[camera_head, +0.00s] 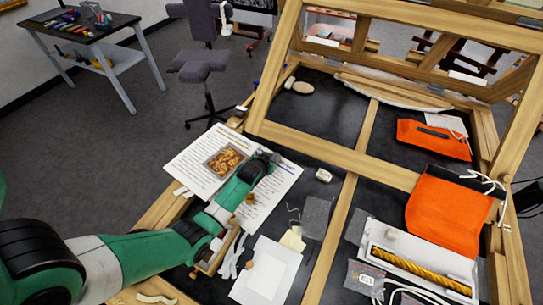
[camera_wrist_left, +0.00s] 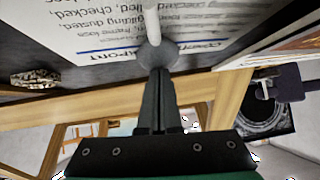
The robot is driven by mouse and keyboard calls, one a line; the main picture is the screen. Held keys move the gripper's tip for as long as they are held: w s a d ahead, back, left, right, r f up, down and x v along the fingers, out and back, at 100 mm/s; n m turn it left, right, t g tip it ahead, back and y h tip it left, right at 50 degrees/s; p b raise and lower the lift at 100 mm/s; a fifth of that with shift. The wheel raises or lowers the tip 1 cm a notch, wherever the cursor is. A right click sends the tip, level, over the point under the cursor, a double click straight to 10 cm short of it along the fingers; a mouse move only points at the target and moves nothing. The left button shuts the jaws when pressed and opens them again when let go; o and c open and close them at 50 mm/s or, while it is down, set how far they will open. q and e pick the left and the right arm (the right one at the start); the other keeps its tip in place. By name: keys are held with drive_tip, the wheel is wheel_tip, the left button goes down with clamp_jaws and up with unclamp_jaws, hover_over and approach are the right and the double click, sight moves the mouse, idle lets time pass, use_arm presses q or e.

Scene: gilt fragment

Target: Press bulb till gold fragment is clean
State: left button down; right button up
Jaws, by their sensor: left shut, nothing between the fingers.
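The gold fragment (camera_head: 225,160) is a brown-and-gold textured piece in a small grey tray, lying on a printed sheet in the head view. In the left wrist view a textured piece (camera_wrist_left: 35,79) that looks like it shows at the left edge. My left gripper (camera_head: 268,161) is to the right of the fragment, over the sheet. In the left wrist view its dark fingers (camera_wrist_left: 154,75) are closed together. A grey rounded bulb (camera_wrist_left: 157,54) with a white stem (camera_wrist_left: 152,22) is right at the fingertips; whether they touch it I cannot tell. In the head view the gripper mostly hides the bulb.
The printed sheet (camera_head: 188,158) lies in a wooden-framed case with a raised lid frame (camera_head: 272,75). An orange pouch (camera_head: 448,212) and a white box with a gold rope-like piece (camera_head: 415,268) are at right. White paper (camera_head: 262,278) lies near the front.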

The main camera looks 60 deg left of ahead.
use_arm(q)
drive_tip(key=r+p, duration=0.5)
drive_tip(key=shift+s+d, duration=0.15)
drive_tip(key=shift+d, duration=0.2)
drive_tip(key=p+v, duration=0.2)
drive_tip(key=v, duration=0.7)
drive_tip(key=shift+s+d+f, duration=0.2)
drive_tip(key=shift+s+d, duration=0.05)
